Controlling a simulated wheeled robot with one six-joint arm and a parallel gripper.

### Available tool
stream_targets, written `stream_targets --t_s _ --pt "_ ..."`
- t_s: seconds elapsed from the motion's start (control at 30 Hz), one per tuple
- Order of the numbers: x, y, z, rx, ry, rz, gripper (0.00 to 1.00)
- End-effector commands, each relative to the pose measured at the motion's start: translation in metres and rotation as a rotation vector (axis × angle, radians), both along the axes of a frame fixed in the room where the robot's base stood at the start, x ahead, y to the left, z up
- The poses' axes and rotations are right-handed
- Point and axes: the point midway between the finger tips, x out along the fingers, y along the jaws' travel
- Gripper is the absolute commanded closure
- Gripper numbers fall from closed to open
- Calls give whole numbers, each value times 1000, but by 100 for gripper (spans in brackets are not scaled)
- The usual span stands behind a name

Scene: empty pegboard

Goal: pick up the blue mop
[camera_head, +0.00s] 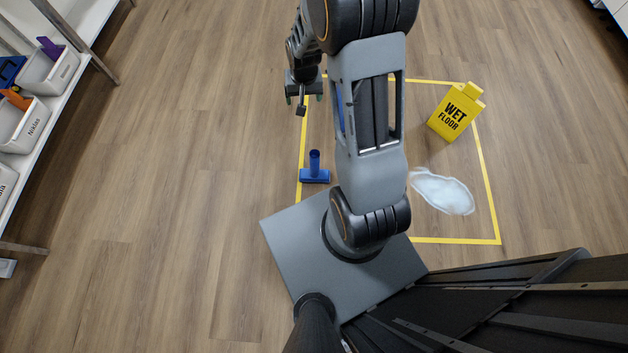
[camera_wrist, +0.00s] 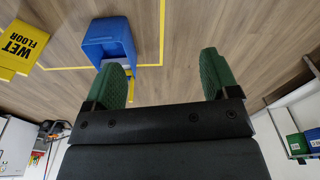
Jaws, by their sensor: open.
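The blue mop (camera_head: 315,175), a short upright tube on a flat blue base, stands on the floor at the left tape line in the head view. I cannot make it out in the wrist view. My gripper (camera_head: 304,97) is above the floor, beyond the mop and slightly left of it in the head view, clearly apart from it. In the wrist view its green fingers (camera_wrist: 165,75) are spread wide with nothing between them.
A yellow wet-floor sign (camera_head: 456,112) and a pale puddle (camera_head: 442,191) lie within the yellow tape outline (camera_head: 488,180). A blue bucket-like thing (camera_wrist: 104,42) stands left of my fingers in the wrist view. A shelf with bins (camera_head: 45,75) is at left; floor between is clear.

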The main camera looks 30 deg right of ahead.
Motion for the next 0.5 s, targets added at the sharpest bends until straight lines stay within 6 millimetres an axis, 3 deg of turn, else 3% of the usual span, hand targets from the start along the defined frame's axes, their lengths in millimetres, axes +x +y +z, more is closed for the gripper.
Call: stream_targets --t_s 0.03,0.2,0.33,0.5 --pt "3 -7 -62 5 27 -28 19" --pt "9 -22 -177 16 72 -105 19" --pt "6 -28 -237 22 94 -143 19" --pt "1 -32 -280 25 109 -171 19"
